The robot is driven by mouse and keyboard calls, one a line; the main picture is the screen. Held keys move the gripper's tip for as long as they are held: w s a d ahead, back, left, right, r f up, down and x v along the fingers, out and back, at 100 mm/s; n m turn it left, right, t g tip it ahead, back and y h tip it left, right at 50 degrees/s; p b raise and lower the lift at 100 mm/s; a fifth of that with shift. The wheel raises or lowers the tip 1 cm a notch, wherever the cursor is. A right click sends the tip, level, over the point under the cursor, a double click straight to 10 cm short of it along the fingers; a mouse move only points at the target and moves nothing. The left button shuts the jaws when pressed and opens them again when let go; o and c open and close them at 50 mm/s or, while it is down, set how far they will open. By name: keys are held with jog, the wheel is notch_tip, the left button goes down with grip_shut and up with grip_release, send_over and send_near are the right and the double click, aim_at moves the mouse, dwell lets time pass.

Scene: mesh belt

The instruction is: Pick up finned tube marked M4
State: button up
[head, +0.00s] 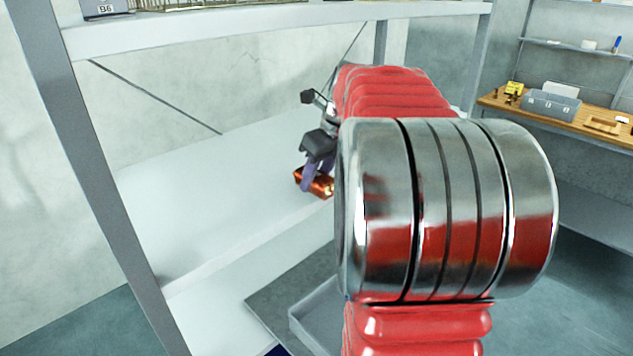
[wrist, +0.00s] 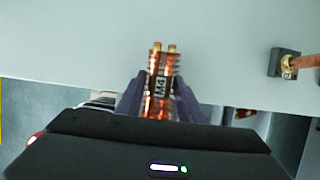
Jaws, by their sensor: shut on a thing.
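In the head view the copper tube (head: 318,184) shows at the front edge of the white shelf, below my gripper (head: 309,176). My arm hides part of it there. I cannot tell whether it touches the shelf.
A dark block with a copper pipe (wrist: 285,63) is to the right in the wrist view. The shelf (head: 200,205) is clear to the left. A grey upright (head: 85,150) stands at left. A workbench with a grey toolbox (head: 552,106) is at far right.

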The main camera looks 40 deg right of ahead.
notch_tip(320, 180, up, 9)
jog(key=shift+r, duration=0.1)
dwell(0.3)
